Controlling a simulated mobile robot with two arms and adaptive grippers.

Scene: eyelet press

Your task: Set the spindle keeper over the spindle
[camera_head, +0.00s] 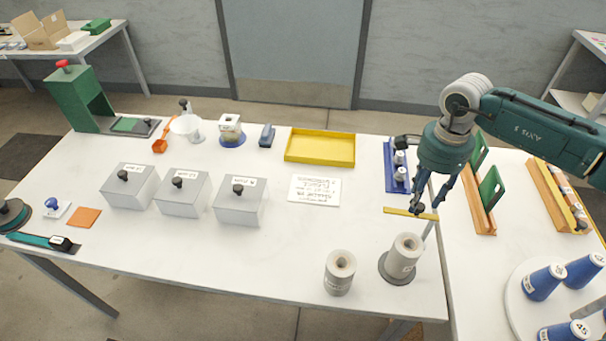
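A thin yellow bar, which looks like the spindle keeper (397,211), hangs level in the air at right centre, with a dark knob on it. My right gripper (418,206) comes down from above and appears shut on that knob. Below and slightly left of it, a pale roll (403,256) stands upright on a round dark base (386,274). The spindle itself is not clearly seen inside the roll; a thin grey rod (428,229) rises just right of it. The keeper is apart from the roll. My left gripper is out of view.
A second roll (340,272) stands left of the base. A blue rack (392,165) and a wooden rack with green plates (479,200) flank my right arm. Three grey boxes (240,205), a yellow tray (320,147) and a card (315,191) lie farther left.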

